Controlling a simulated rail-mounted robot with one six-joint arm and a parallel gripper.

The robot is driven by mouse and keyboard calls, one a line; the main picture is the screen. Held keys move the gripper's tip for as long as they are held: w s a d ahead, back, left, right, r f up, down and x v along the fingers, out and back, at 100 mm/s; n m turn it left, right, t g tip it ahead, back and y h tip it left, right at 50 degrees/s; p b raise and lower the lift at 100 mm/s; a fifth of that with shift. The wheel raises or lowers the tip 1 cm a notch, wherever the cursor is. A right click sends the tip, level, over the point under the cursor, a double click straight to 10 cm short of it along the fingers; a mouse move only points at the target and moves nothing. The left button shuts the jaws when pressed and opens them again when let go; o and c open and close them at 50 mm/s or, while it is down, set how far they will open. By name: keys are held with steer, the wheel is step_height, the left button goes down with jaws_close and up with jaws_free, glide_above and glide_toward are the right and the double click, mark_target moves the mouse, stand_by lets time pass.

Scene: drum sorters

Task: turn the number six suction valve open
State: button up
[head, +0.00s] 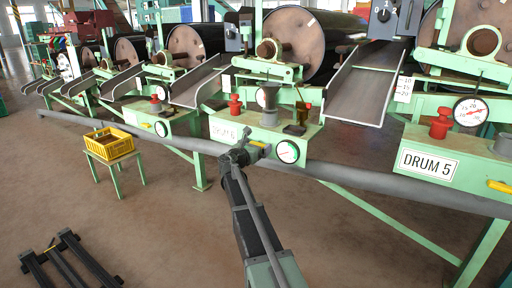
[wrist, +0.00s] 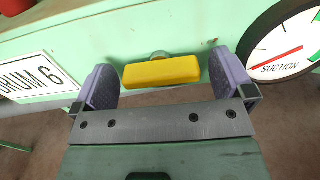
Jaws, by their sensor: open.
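The number six suction valve has a yellow bar handle (wrist: 162,72), which lies nearly level across the wrist view in front of a pale green panel. A sign reading DRUM 6 (wrist: 34,75) is to its left, and the suction gauge (wrist: 285,45) is to its right with a red needle. My gripper (wrist: 162,66) is open, with one purple-grey pad on each side of the handle and a small gap at each end. In the head view my gripper (head: 241,148) is at the front of the drum six box, partly hiding the handle (head: 259,144).
A long grey pipe (head: 360,176) runs below the boxes. The DRUM 5 box (head: 440,150) stands at right with its own gauge (head: 470,111) and yellow handle (head: 499,186). A yellow crate (head: 110,147) sits on a green stand at left. The floor in front is mostly open.

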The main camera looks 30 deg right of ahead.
steer(key=shift+c, duration=0.2)
steer(key=c, duration=0.8)
steer(key=shift+c, duration=0.2)
